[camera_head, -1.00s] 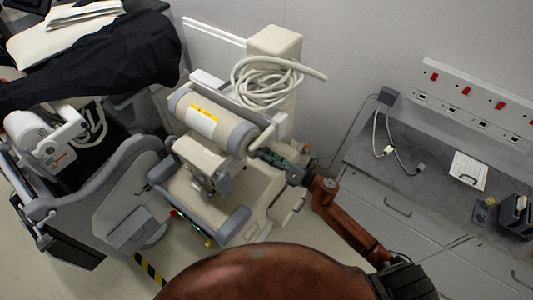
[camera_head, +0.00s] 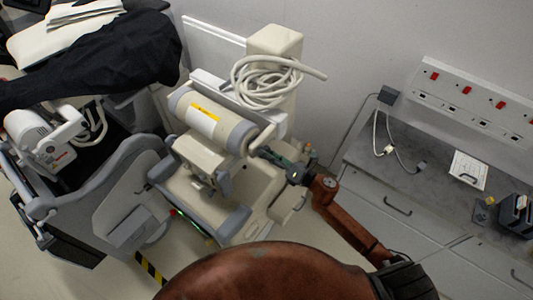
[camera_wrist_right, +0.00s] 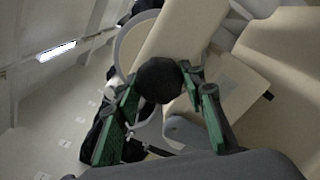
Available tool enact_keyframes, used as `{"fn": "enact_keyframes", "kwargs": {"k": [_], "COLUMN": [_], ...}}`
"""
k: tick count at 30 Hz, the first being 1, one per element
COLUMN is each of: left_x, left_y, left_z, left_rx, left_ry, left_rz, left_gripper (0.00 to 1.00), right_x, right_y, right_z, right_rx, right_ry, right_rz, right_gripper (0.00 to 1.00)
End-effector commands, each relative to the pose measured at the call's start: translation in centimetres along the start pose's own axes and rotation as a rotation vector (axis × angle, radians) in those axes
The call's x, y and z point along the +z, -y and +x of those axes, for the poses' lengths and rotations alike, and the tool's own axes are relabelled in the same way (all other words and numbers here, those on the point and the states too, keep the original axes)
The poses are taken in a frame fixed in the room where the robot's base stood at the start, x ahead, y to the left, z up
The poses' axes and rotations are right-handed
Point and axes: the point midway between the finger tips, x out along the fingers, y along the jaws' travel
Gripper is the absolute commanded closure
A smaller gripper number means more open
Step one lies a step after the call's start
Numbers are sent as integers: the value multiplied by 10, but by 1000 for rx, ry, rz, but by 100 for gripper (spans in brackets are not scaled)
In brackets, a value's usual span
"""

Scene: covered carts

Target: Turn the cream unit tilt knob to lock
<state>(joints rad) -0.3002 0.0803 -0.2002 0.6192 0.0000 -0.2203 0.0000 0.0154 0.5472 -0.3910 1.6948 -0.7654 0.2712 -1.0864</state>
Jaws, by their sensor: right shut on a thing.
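The cream unit (camera_head: 200,155) stands in the middle of the head view, with a cream and grey cylinder (camera_head: 212,122) bearing a yellow label. Its tilt knob is a dark round knob (camera_wrist_right: 158,80) in the right wrist view, in front of a cream arm. My right gripper (camera_head: 262,152), with green fingers, reaches the right end of the cylinder from the lower right. In the right wrist view the fingers stand on either side of the knob, shut on it. In the head view the gripper hides the knob. Any lock marking is too small to read. My left gripper is out of view.
A coiled cream cable (camera_head: 266,82) hangs on the unit's column. A second cart under a black cover (camera_head: 95,60) stands close on the left. A grey counter (camera_head: 430,175) with drawers and sockets runs along the right. Floor shows between unit and counter.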

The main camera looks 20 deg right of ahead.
Motion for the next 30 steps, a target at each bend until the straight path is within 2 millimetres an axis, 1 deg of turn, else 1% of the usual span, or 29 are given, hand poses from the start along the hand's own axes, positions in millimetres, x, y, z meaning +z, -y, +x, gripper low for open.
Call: {"fn": "enact_keyframes", "kwargs": {"k": [5,11,30], "left_x": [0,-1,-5], "left_y": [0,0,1], "left_z": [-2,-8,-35], "left_rx": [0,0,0], "left_ry": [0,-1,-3], "left_rz": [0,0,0], "left_gripper": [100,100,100], "right_x": [0,1,2], "right_y": [0,-1,-1], "right_z": [0,0,0], "right_rx": [-1,-1,-2], "right_ry": [0,0,1], "right_rz": [48,170,769], "right_gripper": [87,87,87]}}
